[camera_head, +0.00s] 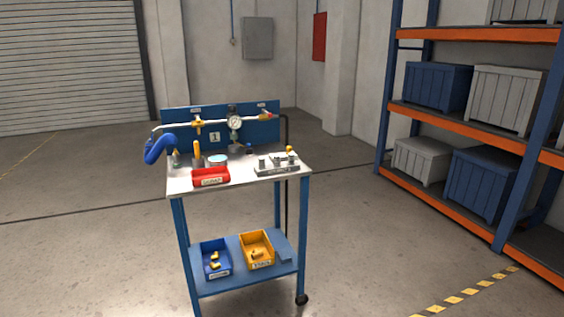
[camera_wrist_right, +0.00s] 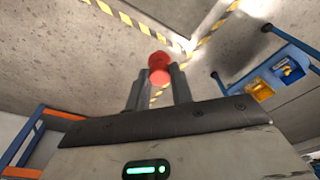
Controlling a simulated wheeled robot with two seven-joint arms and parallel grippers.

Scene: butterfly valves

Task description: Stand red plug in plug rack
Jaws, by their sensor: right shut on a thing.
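The red plug (camera_wrist_right: 159,68) shows in the right wrist view, between the fingertips of my right gripper (camera_wrist_right: 158,80). The gripper is shut on it, and the floor lies beyond. In the head view a small grey rack (camera_head: 277,168), which looks like the plug rack, sits at the right of the cart's top. A few small grey pieces and one yellow-topped piece stand on it. Neither gripper shows in the head view, so my right gripper is away from the cart top. My left gripper is in neither view.
Shelving (camera_head: 470,120) stands right; floor between is clear.

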